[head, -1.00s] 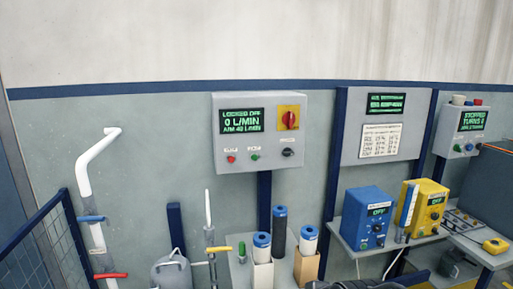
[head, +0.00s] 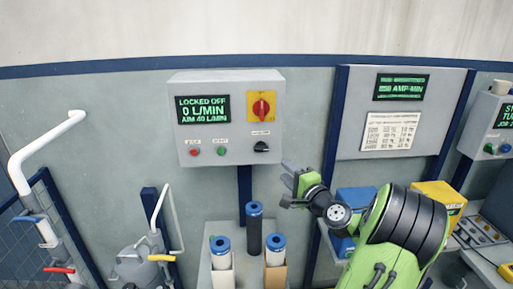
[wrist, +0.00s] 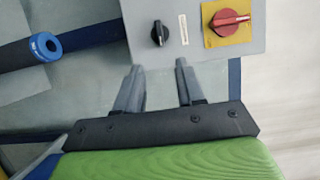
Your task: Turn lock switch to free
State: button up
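The grey control box (head: 225,88) on the wall has a green-lit display (head: 203,108) reading "LOCKED OFF, 0 L/MIN, AIM 40 L/MIN". A red rotary switch (head: 261,106) on a yellow plate sits at its upper right, its handle upright. A black knob (head: 261,146) sits below it. In the wrist view, turned sideways, the red switch (wrist: 229,18) is at upper right and the black knob (wrist: 159,33) is to its left. My gripper (head: 289,184) is below and right of the box's lower right corner. Its fingers (wrist: 158,70) are apart, empty and clear of both controls.
A red button (head: 194,152) and green button (head: 221,152) are on the box's lower face. Blue-topped cylinders (head: 254,228) stand below it. Another panel (head: 360,145) hangs to the right. A white pipe (head: 45,145) stands at left. The wall between is clear.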

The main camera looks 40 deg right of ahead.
aim_at(263, 150)
jog(key=p+x, duration=0.3)
jog(key=x, duration=1)
jog(key=shift+w+a+r+p, duration=0.1)
jog(key=shift+w+p, duration=0.15)
jog(key=shift+p, duration=0.15)
jog(key=shift+w+d, duration=0.25)
jog(key=shift+w, duration=0.05)
grip_shut()
